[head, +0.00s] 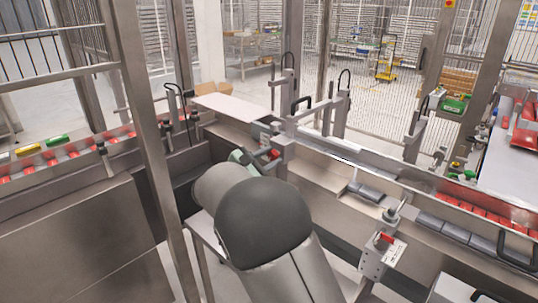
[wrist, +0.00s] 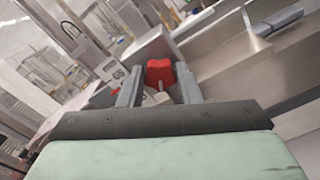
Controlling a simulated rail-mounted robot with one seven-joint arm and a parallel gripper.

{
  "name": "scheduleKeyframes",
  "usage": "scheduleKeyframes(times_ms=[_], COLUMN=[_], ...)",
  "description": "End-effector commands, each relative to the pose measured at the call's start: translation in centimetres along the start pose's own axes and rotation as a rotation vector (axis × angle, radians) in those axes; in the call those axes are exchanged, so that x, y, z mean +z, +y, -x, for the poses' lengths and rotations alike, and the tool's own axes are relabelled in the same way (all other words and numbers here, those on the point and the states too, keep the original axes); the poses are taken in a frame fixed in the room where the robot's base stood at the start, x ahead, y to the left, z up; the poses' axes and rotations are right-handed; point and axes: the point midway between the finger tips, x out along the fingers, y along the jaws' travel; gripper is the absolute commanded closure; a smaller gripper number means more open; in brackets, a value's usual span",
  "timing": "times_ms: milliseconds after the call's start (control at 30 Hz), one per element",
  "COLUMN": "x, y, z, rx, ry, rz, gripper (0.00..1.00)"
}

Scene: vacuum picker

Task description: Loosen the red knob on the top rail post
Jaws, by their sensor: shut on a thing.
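The red knob (wrist: 160,73) sits between my two gripper fingers in the wrist view, with a small pale stem below it. In the head view the red knob (head: 275,154) shows as a small red spot at the end of my arm, beside the metal rail post (head: 288,110). My gripper (wrist: 159,74) is shut on the red knob, with a finger on each side. In the head view my arm hides much of the area below the knob, and only a bit of my pale green gripper (head: 240,156) shows.
Another red knob (head: 385,238) is on a bracket (head: 372,258) at the front right. A conveyor (head: 345,160) with metal guide rails runs to the right. A steel frame post (head: 150,150) stands left of my arm. Red items (head: 490,213) lie on the right line.

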Motion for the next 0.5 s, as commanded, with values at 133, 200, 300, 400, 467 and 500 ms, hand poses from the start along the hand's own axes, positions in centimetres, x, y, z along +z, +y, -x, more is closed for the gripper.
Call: scheduleKeyframes(times_ms=[133, 200, 300, 400, 467, 500], x=[-0.16, -0.17, -0.18, -0.18, -0.18, -0.17], y=[-0.07, -0.07, -0.08, -0.07, -0.08, -0.07], z=[0.09, 0.09, 0.09, 0.09, 0.09, 0.08], rx=[0.0, 0.0, 0.0, 0.0, 0.0, 0.0], ry=[0.002, 0.002, 0.002, 0.002, 0.002, 0.002], rz=[0.011, 0.012, 0.012, 0.012, 0.012, 0.012], gripper=[0.92, 0.92, 0.92, 0.92, 0.61, 0.5])
